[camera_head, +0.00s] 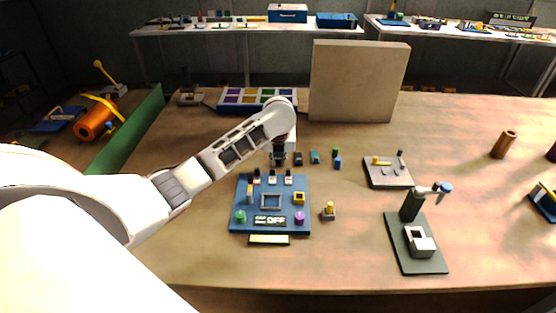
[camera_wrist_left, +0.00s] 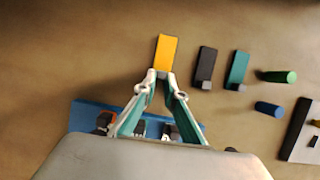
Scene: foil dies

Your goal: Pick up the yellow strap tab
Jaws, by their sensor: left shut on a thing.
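The yellow strap tab (camera_wrist_left: 165,51) shows in the left wrist view as a flat yellow block with a small grey end. My left gripper (camera_wrist_left: 162,76) has its fingertips closed together on that grey end. In the head view my left gripper (camera_head: 279,158) points down just behind the blue board, and the yellow tab is hidden there. I cannot tell whether the tab is clear of the table. My right gripper is in neither view.
A dark tab (camera_wrist_left: 204,67) and a teal tab (camera_wrist_left: 237,70) lie to the right of the yellow one, with a green cylinder (camera_wrist_left: 278,76) and a blue one (camera_wrist_left: 268,109) beyond. The blue board (camera_head: 240,224) is in front. A large tan panel (camera_head: 358,82) stands behind.

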